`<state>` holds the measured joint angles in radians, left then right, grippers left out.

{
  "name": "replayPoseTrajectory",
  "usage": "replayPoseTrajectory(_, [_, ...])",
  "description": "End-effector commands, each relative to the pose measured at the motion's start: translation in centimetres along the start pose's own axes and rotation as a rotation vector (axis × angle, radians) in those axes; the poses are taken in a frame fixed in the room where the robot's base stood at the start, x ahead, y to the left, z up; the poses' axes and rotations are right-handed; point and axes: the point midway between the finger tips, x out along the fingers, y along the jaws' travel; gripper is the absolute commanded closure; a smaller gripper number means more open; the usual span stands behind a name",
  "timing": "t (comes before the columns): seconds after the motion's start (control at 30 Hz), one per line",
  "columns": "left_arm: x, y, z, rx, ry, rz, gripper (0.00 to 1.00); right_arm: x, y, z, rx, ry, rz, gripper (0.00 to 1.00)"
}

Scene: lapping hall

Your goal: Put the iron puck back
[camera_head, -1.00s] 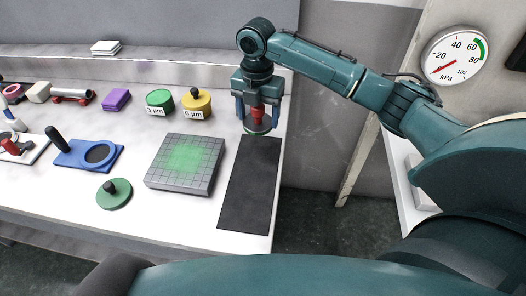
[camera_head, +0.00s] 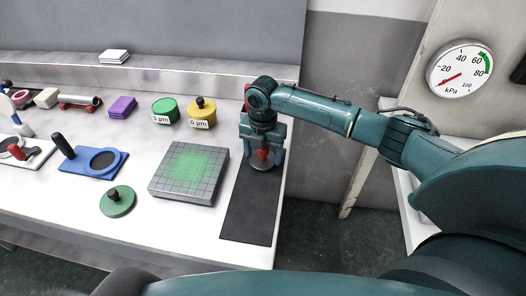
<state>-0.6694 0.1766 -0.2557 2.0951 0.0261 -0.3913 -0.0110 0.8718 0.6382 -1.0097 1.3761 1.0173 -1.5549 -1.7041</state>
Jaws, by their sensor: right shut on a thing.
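My right gripper (camera_head: 262,154) is at the far end of the black mat (camera_head: 247,210), pointing down. It is shut on the iron puck (camera_head: 264,165), a grey round piece that shows only partly below the fingers. The puck is over the far part of the mat; I cannot tell whether it touches it. The gripper hides the puck's top. My left gripper is not in view.
A gridded grey plate (camera_head: 188,172) with a green glow lies left of the mat. Green (camera_head: 165,110) and yellow (camera_head: 202,112) tins stand behind it. A green knobbed disc (camera_head: 118,203) and a blue holder (camera_head: 92,162) lie further left. The near mat is clear.

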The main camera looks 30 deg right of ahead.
Motion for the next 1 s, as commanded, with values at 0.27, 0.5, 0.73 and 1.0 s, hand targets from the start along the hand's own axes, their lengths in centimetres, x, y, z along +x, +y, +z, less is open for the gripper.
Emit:
replayPoseTrajectory(0.27, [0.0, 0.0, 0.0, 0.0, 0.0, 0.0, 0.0, 0.3, 0.0, 0.0, 0.0, 0.0, -0.001, 0.25])
replayPoseTrajectory(0.5, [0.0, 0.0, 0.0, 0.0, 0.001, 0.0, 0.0, 0.3, 0.0, 0.0, 0.001, 0.0, 0.0, 0.11])
replayPoseTrajectory(0.73, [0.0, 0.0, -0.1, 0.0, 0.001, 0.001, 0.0, -0.1, 0.0, 0.0, 0.0, -0.001, 0.001, 0.11])
replayPoseTrajectory(1.0, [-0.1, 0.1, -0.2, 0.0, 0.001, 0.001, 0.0, -4.6, 0.1, 0.1, 0.001, -0.003, 0.004, 0.11])
